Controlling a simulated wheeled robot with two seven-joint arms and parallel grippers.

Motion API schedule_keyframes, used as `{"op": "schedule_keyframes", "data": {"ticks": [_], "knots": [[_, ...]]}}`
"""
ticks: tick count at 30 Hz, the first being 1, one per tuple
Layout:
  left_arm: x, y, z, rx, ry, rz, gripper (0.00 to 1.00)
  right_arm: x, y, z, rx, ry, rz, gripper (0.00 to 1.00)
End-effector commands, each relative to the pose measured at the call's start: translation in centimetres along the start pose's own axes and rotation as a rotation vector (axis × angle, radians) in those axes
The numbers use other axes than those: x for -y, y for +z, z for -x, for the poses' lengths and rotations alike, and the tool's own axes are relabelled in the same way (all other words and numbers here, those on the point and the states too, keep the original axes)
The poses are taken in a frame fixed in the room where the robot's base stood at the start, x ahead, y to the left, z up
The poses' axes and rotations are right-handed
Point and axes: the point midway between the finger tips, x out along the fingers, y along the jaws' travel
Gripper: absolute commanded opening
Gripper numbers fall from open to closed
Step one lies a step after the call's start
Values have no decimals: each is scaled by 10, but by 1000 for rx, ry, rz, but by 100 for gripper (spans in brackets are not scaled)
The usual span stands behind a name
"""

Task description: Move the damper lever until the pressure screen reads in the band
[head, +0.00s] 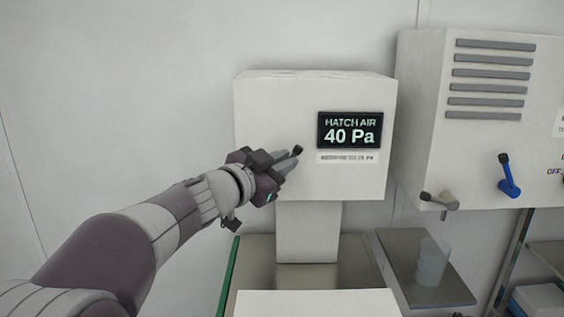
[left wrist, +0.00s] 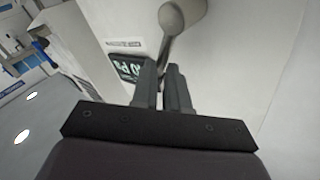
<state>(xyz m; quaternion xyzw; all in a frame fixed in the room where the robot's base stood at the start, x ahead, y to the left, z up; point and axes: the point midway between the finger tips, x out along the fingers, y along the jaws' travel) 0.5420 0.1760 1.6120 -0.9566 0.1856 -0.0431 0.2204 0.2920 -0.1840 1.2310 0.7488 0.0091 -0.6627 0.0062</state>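The pressure screen (head: 350,130) on the front of the white box reads "HATCH AIR 40 Pa". A small label (head: 347,157) sits under it, its print too small to read. My left gripper (head: 288,162) is at the box front, left of and below the screen. The damper lever's dark knob (head: 297,150) shows just beyond its fingertips. In the left wrist view the grey lever (left wrist: 166,48) runs from its round hub down between my two fingers (left wrist: 163,82), which are closed on it. The fingers hide the lever's near end. My right gripper is out of view.
A clear cup (head: 432,262) stands on a grey shelf below. The wall left of the box is clear.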

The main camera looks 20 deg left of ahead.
Motion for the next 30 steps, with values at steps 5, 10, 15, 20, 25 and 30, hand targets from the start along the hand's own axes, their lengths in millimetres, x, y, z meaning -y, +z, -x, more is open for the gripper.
{"op": "schedule_keyframes", "data": {"ticks": [5, 10, 15, 20, 25, 30], "knots": [[0, 2, 0, -21, -9, 28, 0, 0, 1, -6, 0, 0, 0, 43], [8, 8, 8, -146, -71, 201, 0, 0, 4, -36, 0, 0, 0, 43], [15, 1, 11, -191, -91, 264, 0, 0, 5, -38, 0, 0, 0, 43], [15, 0, 11, -190, -91, 263, 0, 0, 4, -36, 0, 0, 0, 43], [15, 0, 11, -189, -90, 262, 43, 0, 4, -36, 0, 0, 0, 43], [15, 1, 11, -187, -89, 261, 43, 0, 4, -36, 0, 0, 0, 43]]}}
